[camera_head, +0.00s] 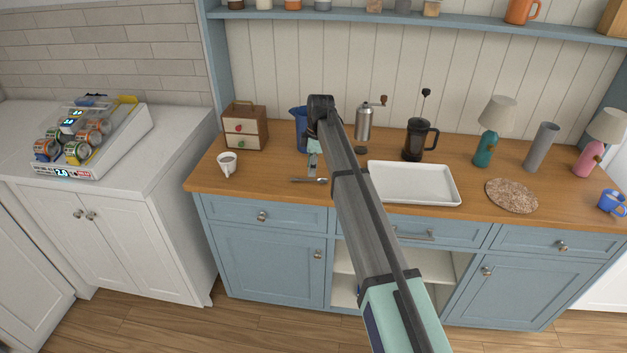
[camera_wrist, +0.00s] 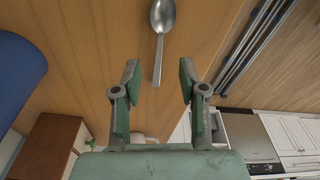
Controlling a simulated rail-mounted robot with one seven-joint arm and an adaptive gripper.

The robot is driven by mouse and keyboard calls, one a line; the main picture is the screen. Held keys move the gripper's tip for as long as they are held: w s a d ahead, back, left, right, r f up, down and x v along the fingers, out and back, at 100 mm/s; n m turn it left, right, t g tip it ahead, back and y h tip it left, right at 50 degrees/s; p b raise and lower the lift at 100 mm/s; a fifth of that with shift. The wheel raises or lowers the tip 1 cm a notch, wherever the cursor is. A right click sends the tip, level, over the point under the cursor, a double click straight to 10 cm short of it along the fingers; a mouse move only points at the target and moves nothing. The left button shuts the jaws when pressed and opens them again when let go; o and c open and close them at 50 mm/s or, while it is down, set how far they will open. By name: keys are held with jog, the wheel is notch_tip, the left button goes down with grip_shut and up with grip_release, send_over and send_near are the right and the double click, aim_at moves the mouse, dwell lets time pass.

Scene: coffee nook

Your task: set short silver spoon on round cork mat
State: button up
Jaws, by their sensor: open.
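The short silver spoon (camera_head: 308,180) lies on the wooden counter near its front edge, left of the white tray. In the wrist view the spoon (camera_wrist: 160,42) has its bowl toward the top and its handle end between my open fingertips, not visibly touched. My gripper (camera_head: 312,170) is just above the counter by the spoon. In the wrist view my gripper (camera_wrist: 158,80) shows two fingers apart with nothing held. The round cork mat (camera_head: 511,196) lies bare at the right part of the counter; it is out of the wrist view.
A white tray (camera_head: 414,183) lies between spoon and mat. Behind stand a blue pitcher (camera_head: 300,130), a grinder (camera_head: 364,122), a French press (camera_head: 418,140), a teal lamp (camera_head: 484,149) and a grey vase (camera_head: 540,148). A white cup (camera_head: 227,165) is at left, a blue mug (camera_head: 611,202) at right.

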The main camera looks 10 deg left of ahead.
aim_at(309, 179)
jog(key=shift+a+f+p, duration=0.2)
jog(key=shift+f+p, duration=0.15)
jog(key=shift+f, duration=0.75)
jog(key=shift+a+f+p, duration=0.15)
jog(key=shift+f+p, duration=0.2)
jog(key=shift+f, duration=0.75)
grip_shut()
jog(key=shift+r, duration=0.1)
